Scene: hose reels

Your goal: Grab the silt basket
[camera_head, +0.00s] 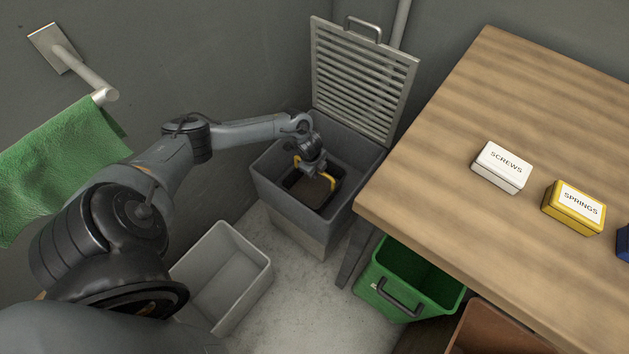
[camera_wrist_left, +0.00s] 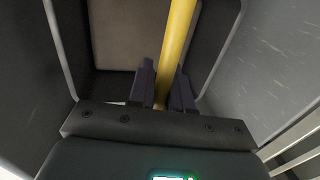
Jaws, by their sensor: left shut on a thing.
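The silt basket (camera_head: 311,190) sits inside a grey bin (camera_head: 285,207), low in its opening. It is dark, with brownish contents and a yellow handle (camera_head: 331,181) arching over it. My left gripper (camera_head: 315,168) reaches down into the bin and is shut on the yellow handle. In the left wrist view the handle (camera_wrist_left: 178,45) runs as a yellow bar between the two dark fingers (camera_wrist_left: 161,88). The basket's tan inside (camera_wrist_left: 118,40) shows beyond them. My arm hides part of the handle in the head view. My right gripper is not in view.
A slatted grate lid (camera_head: 361,80) stands open behind the bin. A pale empty tub (camera_head: 262,262) is on the floor in front. A wooden table (camera_head: 430,150) is close on the right, with a green bin (camera_head: 447,297) below. A green towel (camera_head: 70,160) hangs at left.

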